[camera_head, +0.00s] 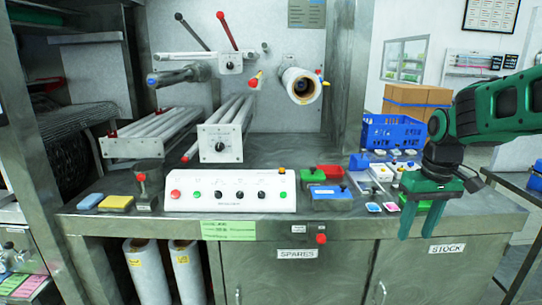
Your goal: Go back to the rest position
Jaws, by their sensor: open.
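My gripper (418,236) is at the right in the head view, at the end of the green and black arm. Its two green fingers point down and are apart, with nothing held between them. The fingers hang in front of the right part of the metal workbench (350,228) and its front edge. Behind the gripper a green block and small white items are partly hidden. I cannot tell how far the fingers are from the bench.
A white control box (230,195) with knobs stands mid-bench. A blue crate (392,132) and cardboard boxes (418,98) stand behind the arm. Rollers and levers fill the back left. A dark table edge is at far right.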

